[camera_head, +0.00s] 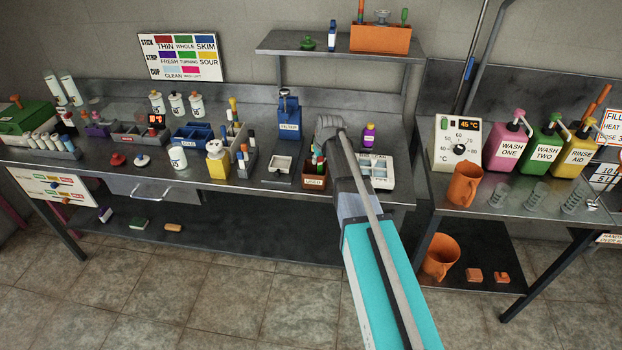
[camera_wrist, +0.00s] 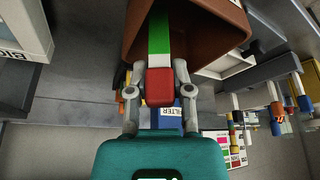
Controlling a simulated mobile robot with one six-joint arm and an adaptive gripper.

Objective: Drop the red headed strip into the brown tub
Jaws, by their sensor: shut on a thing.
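The strip has a red head (camera_wrist: 160,88) with a white band and a green length beyond it. My gripper (camera_wrist: 160,90) is shut on the red head in the wrist view. The green end reaches over the mouth of the brown tub (camera_wrist: 205,35), and its far tip is cut off by the frame. In the head view the brown tub (camera_head: 314,183) stands on the bench with coloured pieces showing at its top. My gripper is beside it, mostly hidden behind my arm, so I cannot tell there which piece is the held strip.
A blue filter box (camera_head: 289,118) stands behind the tub. A small white tray (camera_head: 281,165) is to its left, and a white compartment tray (camera_head: 378,172) is to its right. A purple bottle (camera_head: 369,135) stands behind that tray.

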